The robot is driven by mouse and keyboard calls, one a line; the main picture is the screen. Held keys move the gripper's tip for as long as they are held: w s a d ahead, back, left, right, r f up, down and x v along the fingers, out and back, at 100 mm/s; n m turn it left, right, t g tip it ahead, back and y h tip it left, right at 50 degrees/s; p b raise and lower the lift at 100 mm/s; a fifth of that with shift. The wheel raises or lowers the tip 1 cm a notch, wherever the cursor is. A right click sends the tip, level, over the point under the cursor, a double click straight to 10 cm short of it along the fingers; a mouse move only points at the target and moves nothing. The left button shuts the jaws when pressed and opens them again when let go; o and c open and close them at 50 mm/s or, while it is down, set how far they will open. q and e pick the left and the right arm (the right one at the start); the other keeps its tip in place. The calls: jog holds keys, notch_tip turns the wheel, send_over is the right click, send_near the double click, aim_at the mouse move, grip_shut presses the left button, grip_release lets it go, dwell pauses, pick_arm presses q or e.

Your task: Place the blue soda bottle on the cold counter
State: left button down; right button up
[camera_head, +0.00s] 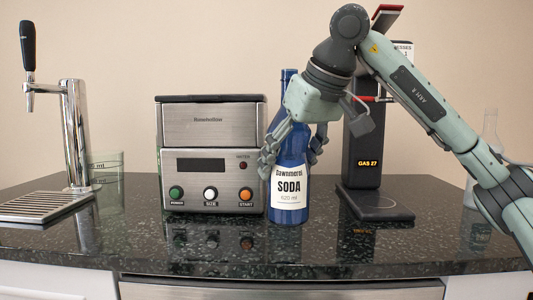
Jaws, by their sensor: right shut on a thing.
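The blue soda bottle (289,205) stands upright on the dark speckled counter (228,240), near its front, with a white label reading "Dawnmoral SODA". My right gripper (292,150) comes down from above and is shut on the bottle, with fingers on both sides of its upper body. The bottle's base appears to be at the counter surface; I cannot tell whether it bears fully on it. My left gripper is not in view. No label marks this counter as cold.
A steel machine (211,155) with several buttons stands just left of the bottle. A black "GAS 27" device (362,150) stands to the right. A beer tap (74,130), drip tray (42,206) and glass (106,166) are at left. A clear flask (490,135) is at right.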

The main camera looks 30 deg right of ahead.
aim_at(295, 189)
jog(key=shift+w+d+f, duration=0.15)
jog(key=shift+d+f, duration=0.1)
jog(key=shift+d, duration=0.2)
jog(key=shift+w+d+f, duration=0.1)
jog(key=shift+d+f, duration=0.15)
jog(key=shift+d, duration=0.2)
notch_tip(295, 189, down, 4)
jog(key=shift+r+b, duration=0.2)
jog(key=shift+b, duration=0.1)
jog(key=shift+f, duration=0.25)
jog(key=o, duration=1.4)
jog(key=shift+f, duration=0.15)
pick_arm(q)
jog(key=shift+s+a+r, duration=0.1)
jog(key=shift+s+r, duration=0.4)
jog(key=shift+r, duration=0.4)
pick_arm(e)
jog(key=o, duration=0.5)
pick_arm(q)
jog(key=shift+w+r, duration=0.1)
